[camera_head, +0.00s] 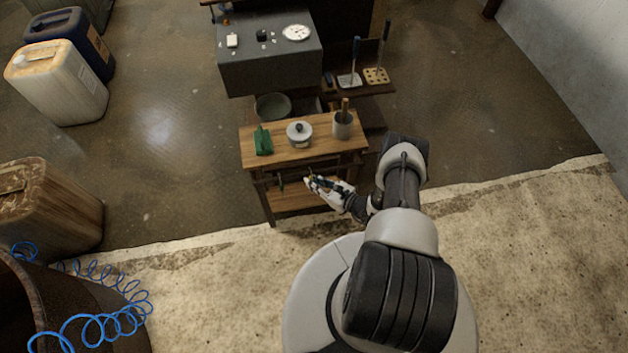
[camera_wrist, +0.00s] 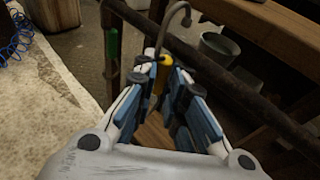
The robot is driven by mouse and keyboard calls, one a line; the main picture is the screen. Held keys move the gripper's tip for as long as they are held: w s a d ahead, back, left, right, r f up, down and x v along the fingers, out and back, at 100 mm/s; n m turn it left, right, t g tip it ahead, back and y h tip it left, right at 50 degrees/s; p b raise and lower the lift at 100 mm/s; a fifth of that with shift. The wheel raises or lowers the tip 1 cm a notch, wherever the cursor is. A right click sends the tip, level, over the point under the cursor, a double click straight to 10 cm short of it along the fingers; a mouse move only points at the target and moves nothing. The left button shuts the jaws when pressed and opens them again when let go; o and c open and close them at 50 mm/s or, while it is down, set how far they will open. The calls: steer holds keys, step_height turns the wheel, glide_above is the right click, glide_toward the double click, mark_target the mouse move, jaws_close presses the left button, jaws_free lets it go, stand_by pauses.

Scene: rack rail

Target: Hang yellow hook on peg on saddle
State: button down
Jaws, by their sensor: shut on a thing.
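My gripper (camera_wrist: 168,82) is shut on the yellow hook (camera_wrist: 162,61), whose yellow part sits between the fingertips. Its thin grey metal end rises from the fingers and curves over at the top (camera_wrist: 180,6). In the wrist view it crosses in front of a dark rail (camera_wrist: 225,72); I cannot tell whether it touches the rail. In the head view my gripper (camera_head: 311,181) is at the front of the wooden rack, below its top. I cannot make out the saddle or its peg clearly.
A green thing (camera_wrist: 112,45) hangs at the rail, left of my gripper. On the rack's wooden top (camera_head: 275,130) stand a green item (camera_head: 263,141), a lidded pot (camera_head: 299,135) and a grey cup (camera_head: 342,126). A grey cabinet (camera_head: 270,71) stands behind.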

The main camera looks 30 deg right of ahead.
steer(key=s+a+p, duration=0.1)
steer(key=s+a, duration=0.1)
steer(key=s, duration=0.4)
steer(key=shift+s, duration=0.35)
stand_by(0.5)
steer(key=shift+r, duration=0.1)
